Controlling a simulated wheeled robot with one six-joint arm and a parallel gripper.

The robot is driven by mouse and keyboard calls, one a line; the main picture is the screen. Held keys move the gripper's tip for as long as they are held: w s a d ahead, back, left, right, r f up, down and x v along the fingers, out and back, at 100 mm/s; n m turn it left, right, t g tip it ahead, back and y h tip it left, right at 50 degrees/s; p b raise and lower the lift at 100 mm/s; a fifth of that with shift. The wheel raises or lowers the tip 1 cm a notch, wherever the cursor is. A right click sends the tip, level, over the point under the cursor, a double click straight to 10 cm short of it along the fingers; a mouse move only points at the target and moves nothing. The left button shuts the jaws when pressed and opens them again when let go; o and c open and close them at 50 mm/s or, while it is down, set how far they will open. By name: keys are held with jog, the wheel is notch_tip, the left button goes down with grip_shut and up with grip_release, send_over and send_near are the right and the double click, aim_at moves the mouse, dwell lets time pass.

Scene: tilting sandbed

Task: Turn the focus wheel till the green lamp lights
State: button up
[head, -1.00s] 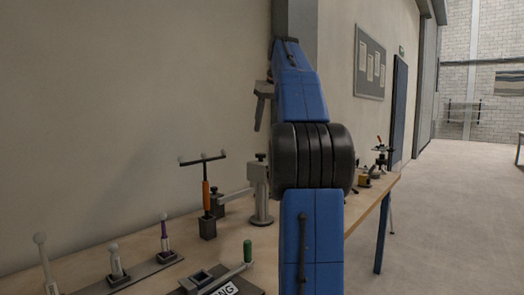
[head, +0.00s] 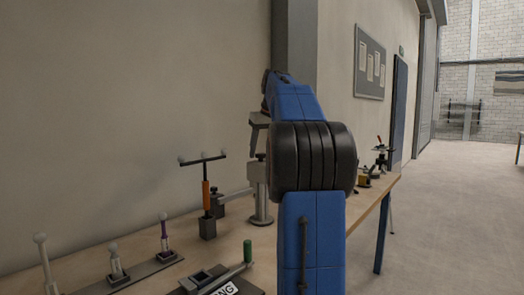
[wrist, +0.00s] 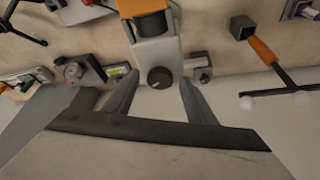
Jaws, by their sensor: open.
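In the wrist view, a dark round knob (wrist: 160,78) sits on a pale grey device (wrist: 156,52) with an orange part at its top. It may be the focus wheel, but I cannot be sure. My gripper (wrist: 159,80) is open, its two fingers spread to either side of the knob in the picture. I cannot tell how far the fingertips are from it, and nothing is held. In the head view my gripper (head: 257,132) is partly hidden by my arm. I cannot make out a green lamp in either view.
An orange T-handle (head: 206,195) stands left of a grey post (head: 262,195) on the wooden bench (head: 140,250). The T-handle also shows in the wrist view (wrist: 263,50), to the right.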

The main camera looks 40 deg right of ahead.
jog(key=c, duration=1)
jog(key=shift+c, duration=0.2)
jog(key=shift+a+m, duration=0.1)
jog(key=shift+m, duration=0.3)
jog(key=m+h, duration=0.1)
jog(key=m, duration=0.1)
jog(key=shift+w+a+m+g, duration=0.1)
jog(key=shift+m+g, duration=0.2)
jog(key=shift+w+a+m+g+h, duration=0.1)
jog(key=shift+m+g+h, duration=0.25)
jog(key=shift+m, duration=0.75)
jog(key=shift+w+m+g+h, duration=0.15)
jog(key=shift+m+h, duration=0.3)
jog(key=shift+m, duration=0.65)
jog(key=shift+s, duration=0.1)
jog(key=o, duration=1)
